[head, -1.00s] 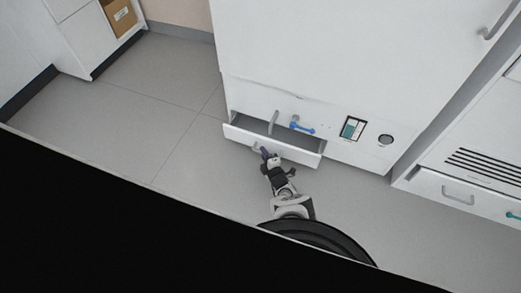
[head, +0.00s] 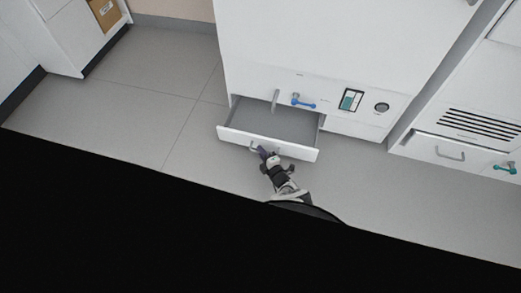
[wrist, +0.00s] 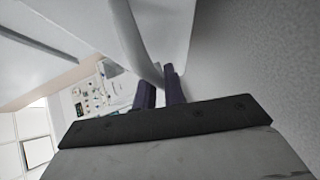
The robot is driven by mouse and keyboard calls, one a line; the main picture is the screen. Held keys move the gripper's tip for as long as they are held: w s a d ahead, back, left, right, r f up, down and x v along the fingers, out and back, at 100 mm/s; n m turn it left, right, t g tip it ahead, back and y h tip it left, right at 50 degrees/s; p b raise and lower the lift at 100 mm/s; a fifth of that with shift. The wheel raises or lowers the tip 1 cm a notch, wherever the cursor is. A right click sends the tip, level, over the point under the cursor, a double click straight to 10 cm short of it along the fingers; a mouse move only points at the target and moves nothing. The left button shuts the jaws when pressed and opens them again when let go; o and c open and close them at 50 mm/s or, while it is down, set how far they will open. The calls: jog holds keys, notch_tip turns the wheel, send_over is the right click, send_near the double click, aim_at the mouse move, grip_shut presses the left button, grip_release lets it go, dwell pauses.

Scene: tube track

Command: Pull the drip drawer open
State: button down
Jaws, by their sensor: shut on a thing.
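The drip drawer (head: 233,136) is a wide white drawer low in the front of a white cabinet. It stands well out from the cabinet, and its grey inside (head: 270,121) shows and looks empty. My gripper (head: 262,152) is at the drawer's front, shut on the grey drawer handle (head: 253,147). In the wrist view, the two dark purple fingers (wrist: 160,90) close around the pale curved handle bar (wrist: 133,38). The exact contact between fingers and bar is partly hidden.
Another unit with a vent (head: 474,124) stands right. Grey floor (head: 150,110) is clear to the left.

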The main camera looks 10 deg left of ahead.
jog(key=shift+s+a, duration=0.1)
jog(key=shift+s, duration=0.35)
jog(key=c, duration=1.5)
grip_release()
